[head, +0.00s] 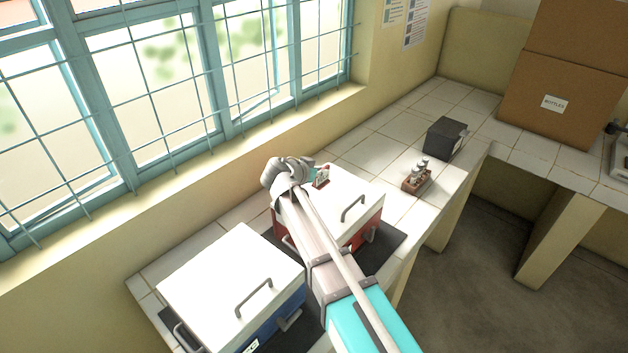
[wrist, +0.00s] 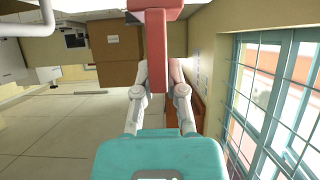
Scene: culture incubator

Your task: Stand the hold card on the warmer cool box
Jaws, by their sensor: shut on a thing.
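The hold card (head: 322,177) is a small red piece with a pale face, at the far left edge of the red cool box's white lid in the head view. In the wrist view the card (wrist: 156,48) is a red upright with a wider red bar at its end. My gripper (wrist: 156,78) is shut on the upright, one finger on each side. In the head view my gripper (head: 290,172) is left of the card. I cannot tell whether the card touches the lid. The red cool box (head: 362,232) stands behind the blue cool box (head: 276,326); my arm partly covers both.
Both white lids carry a raised handle, one on the red box (head: 353,208) and one on the blue box (head: 254,297). A small rack of bottles (head: 416,180) and a dark box (head: 445,138) stand further along the tiled counter. Barred windows (head: 150,85) run along the left wall.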

